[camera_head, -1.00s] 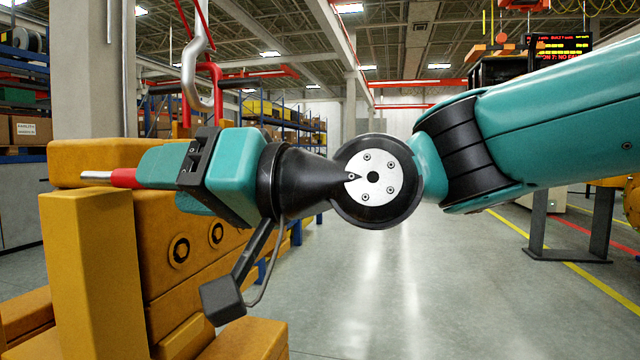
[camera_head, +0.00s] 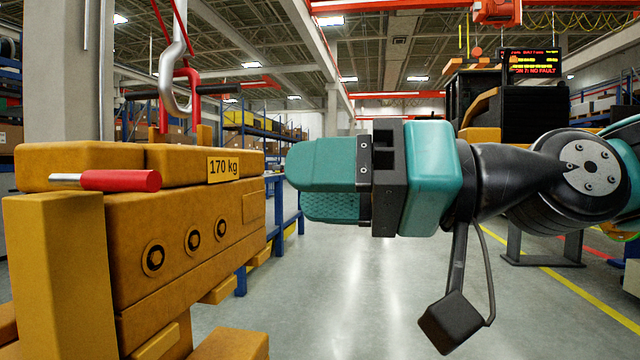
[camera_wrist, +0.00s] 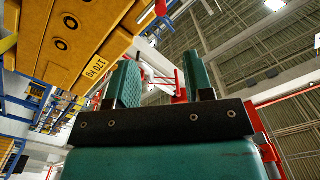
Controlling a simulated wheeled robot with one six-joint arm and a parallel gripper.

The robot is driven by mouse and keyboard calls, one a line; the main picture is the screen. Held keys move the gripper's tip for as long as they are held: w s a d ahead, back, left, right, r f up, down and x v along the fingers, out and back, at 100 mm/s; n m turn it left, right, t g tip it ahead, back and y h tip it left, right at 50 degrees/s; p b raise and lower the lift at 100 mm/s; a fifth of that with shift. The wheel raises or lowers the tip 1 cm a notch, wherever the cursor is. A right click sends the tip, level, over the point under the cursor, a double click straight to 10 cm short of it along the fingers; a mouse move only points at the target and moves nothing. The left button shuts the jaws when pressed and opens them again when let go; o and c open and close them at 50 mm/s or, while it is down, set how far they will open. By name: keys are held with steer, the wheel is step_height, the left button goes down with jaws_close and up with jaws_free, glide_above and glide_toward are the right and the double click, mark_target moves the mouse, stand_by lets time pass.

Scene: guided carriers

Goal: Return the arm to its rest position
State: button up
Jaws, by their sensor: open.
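My gripper (camera_head: 325,180) is teal and black and stretches across the middle of the head view, its fingers pointing left. It is open and empty, and its two fingers stand apart in the wrist view (camera_wrist: 160,85). The fingers are to the right of a yellow block-like machine marked "170 kg" (camera_head: 175,225), with a visible gap between them in the picture. A red-sleeved metal pin (camera_head: 120,180) sticks out at the machine's upper left, apart from my gripper. The yellow machine also shows at the upper left of the wrist view (camera_wrist: 75,45).
A grey hook (camera_head: 175,80) hangs above the yellow machine. Blue racks (camera_head: 285,205) stand behind it. A dark machine with a red-lettered display (camera_head: 533,62) stands at the back right. Open grey floor (camera_head: 345,300) runs down the middle.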

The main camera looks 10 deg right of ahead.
steer(key=s+d+f+g+h, duration=0.2)
steer(key=d+f+h, duration=0.15)
steer(key=f, duration=0.45)
steer(key=s+d+f+g+h, duration=0.1)
steer(key=s+d+f+h, duration=0.15)
steer(key=f+h, duration=0.4)
steer(key=s+d+f+g+h, duration=0.2)
steer(key=d+f+h, duration=0.15)
steer(key=f, duration=0.65)
step_height(320, 180, up, 23)
steer(key=p, duration=2.3)
steer(key=shift+s+d+m, duration=0.3)
steer(key=shift+d+m, duration=0.1)
